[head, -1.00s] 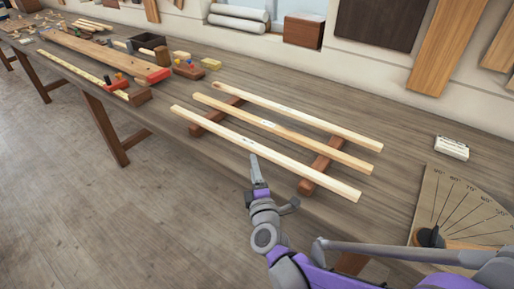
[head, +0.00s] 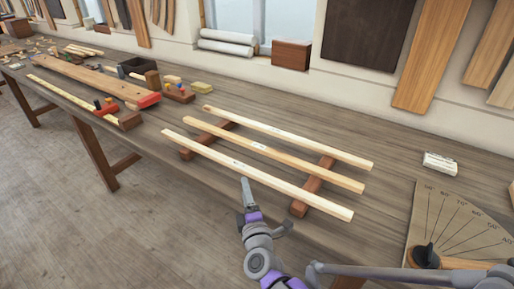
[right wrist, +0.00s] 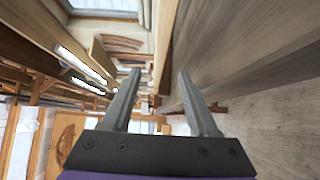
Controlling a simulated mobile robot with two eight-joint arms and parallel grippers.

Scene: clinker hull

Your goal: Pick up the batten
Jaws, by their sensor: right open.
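Three pale wooden battens lie side by side, apart from each other: a front batten (head: 290,188), a middle batten (head: 310,172) and a rear batten (head: 325,150). They rest across two reddish-brown bearers (head: 306,201) on the bench and carry small pale labels. My right gripper (head: 265,205) is open and empty, just on the near side of the front batten's middle, by the bench's front edge. In the right wrist view both fingers (right wrist: 160,75) are apart with nothing held between them. My left gripper is not in view.
A protractor board (head: 460,225) lies on the bench at right, with a small white block (head: 440,163) behind it. A long plank (head: 85,80), red-ended pieces and small tools lie at left. The bench top (head: 390,150) is clear between the battens and the white block.

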